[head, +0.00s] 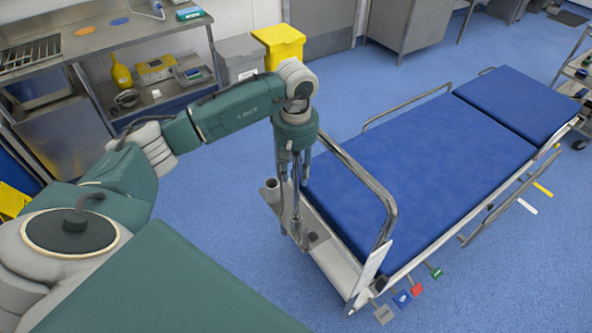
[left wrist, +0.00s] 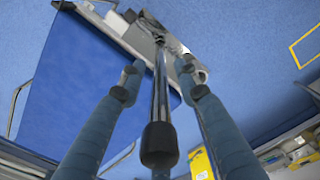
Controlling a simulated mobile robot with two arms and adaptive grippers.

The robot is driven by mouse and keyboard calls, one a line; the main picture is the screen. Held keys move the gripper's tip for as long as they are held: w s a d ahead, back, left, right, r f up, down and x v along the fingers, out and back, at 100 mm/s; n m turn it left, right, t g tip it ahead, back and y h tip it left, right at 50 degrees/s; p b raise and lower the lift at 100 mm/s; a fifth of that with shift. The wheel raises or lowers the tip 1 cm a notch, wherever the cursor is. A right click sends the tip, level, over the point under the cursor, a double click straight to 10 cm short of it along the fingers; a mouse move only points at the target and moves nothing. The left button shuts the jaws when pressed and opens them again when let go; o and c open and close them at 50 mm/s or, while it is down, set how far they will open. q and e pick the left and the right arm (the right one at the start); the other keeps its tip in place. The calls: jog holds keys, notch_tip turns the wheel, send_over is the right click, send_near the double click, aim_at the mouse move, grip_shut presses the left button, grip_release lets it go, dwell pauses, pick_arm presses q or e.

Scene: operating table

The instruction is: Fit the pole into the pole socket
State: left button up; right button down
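The pole (head: 297,212) is a thin metal rod standing roughly upright at the near end of the bed. In the left wrist view the pole (left wrist: 161,95) has a black cap at its near end. My left gripper (head: 295,178) points down over it. In the left wrist view the fingers of my left gripper (left wrist: 159,70) lie on both sides of the pole, with gaps visible, so it looks open around it. A grey cylindrical holder (head: 270,190), possibly the pole socket, stands on the end platform beside the pole. I cannot tell whether the pole's foot is seated. My right gripper is out of view.
The blue-padded bed (head: 420,165) has a curved metal rail (head: 365,185) close to my left gripper. A steel bench (head: 160,95) and a yellow bin (head: 280,45) stand behind. Blue floor lies open around.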

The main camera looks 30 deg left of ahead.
pick_arm(q)
jog(key=shift+r, duration=0.3)
notch_tip(320, 180, up, 12)
jog(key=b, duration=0.3)
jog(key=shift+f, duration=0.15)
